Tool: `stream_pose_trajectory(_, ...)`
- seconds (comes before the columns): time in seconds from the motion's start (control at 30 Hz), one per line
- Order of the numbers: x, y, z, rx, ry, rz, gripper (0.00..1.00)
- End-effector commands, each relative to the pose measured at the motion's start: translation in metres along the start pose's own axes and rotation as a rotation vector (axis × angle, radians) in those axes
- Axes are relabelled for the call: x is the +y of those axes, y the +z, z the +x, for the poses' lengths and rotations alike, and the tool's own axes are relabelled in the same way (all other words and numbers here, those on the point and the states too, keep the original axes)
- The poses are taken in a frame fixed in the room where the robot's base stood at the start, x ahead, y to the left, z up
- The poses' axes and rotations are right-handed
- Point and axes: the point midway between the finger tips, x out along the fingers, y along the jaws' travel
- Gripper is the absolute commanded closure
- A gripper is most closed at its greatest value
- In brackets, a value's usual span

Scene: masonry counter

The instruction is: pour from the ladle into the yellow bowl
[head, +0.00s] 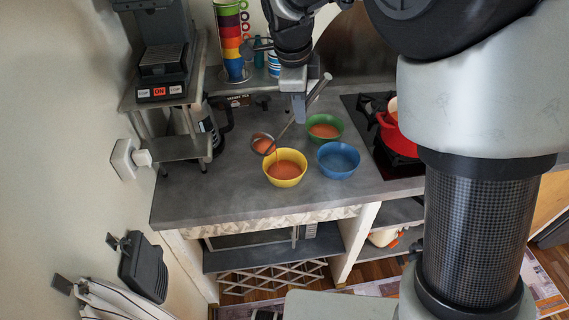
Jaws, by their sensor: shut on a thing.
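My gripper (298,106) is shut on the handle of the ladle (305,100) above the counter. The ladle's cup (262,138) hangs low at the upper left rim of the yellow bowl (301,176), tilted. It holds orange-red liquid, and a thin stream of it falls from the cup into the yellow bowl. The yellow bowl stands upright and holds orange-red liquid. Whether the cup touches the rim I cannot tell.
A green bowl (338,122) with orange-red liquid and a blue bowl (338,171), seemingly empty, stand to the right. A red pot (394,135) sits on the dark stove. A coffee machine (163,60) and stacked coloured cups (230,38) are at back left. Counter (215,205) front left is clear.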

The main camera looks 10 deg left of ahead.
Motion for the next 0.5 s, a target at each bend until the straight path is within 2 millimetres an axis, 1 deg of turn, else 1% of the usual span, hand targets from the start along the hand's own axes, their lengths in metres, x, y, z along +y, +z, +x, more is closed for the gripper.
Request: stream_pose_trajectory(0.5,0.0025,-0.0096,0.0024,-0.029,-0.006,0.008,1.00)
